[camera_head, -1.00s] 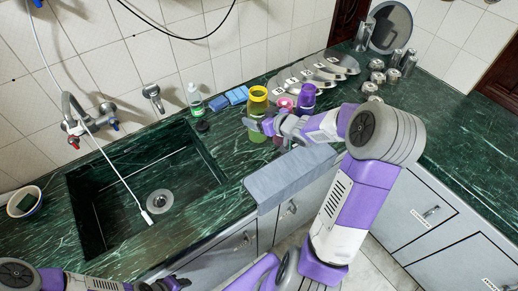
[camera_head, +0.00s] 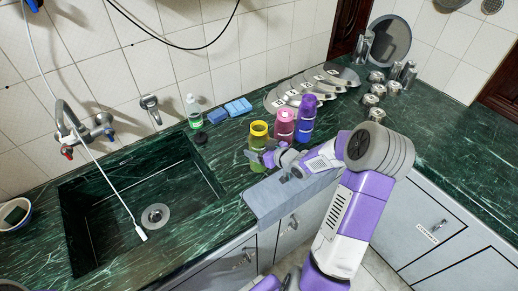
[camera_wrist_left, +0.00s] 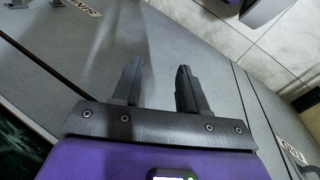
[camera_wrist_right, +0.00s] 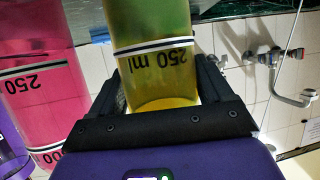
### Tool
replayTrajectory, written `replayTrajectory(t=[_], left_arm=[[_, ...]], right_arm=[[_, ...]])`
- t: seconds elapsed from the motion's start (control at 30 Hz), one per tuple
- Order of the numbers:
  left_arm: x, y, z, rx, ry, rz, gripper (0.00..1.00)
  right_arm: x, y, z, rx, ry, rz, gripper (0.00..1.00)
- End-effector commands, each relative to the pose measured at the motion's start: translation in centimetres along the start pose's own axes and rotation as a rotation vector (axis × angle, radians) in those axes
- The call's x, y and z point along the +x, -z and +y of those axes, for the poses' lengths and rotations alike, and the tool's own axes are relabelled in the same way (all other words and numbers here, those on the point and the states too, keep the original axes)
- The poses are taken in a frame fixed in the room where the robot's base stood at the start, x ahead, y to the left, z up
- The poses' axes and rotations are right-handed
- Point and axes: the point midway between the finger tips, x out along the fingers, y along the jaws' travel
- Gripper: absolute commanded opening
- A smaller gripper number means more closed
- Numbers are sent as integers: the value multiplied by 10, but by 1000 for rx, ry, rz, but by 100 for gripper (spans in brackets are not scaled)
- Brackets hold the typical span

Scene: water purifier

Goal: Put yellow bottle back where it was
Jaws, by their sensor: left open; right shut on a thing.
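The yellow bottle (camera_head: 258,131) stands upright at the counter's front part, left of the pink bottle (camera_head: 284,124). The purple bottle (camera_head: 306,115) is right of the pink one. My right gripper (camera_head: 260,158) is shut around the yellow bottle's lower body. In the right wrist view the yellow bottle (camera_wrist_right: 155,45) sits between the fingers, with the pink bottle (camera_wrist_right: 42,90) beside it. Whether its base touches the counter is hard to tell. My left gripper (camera_wrist_left: 157,72) is open and empty in front of grey cabinet doors; the head view does not show it.
The sink (camera_head: 140,210) lies left of the bottles. A small green bottle (camera_head: 194,112) and blue sponges (camera_head: 238,107) stand near the wall. Flat discs (camera_head: 290,95) and metal pieces (camera_head: 376,90) lie behind and right. The green counter right of my arm is clear.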

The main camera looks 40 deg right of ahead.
Motion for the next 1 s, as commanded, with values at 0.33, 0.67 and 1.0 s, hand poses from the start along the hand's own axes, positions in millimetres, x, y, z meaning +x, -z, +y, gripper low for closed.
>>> replayTrajectory(t=[0.33, 0.67, 1.0], left_arm=[[2, 0, -1, 0, 0, 0, 43], [-2, 0, 1, 0, 0, 0, 43], [-21, -1, 8, 0, 0, 0, 43]], right_arm=[[1, -2, 0, 1, 0, 0, 99], [-2, 2, 0, 0, -1, 0, 100], [-70, 3, 1, 0, -4, -3, 100]])
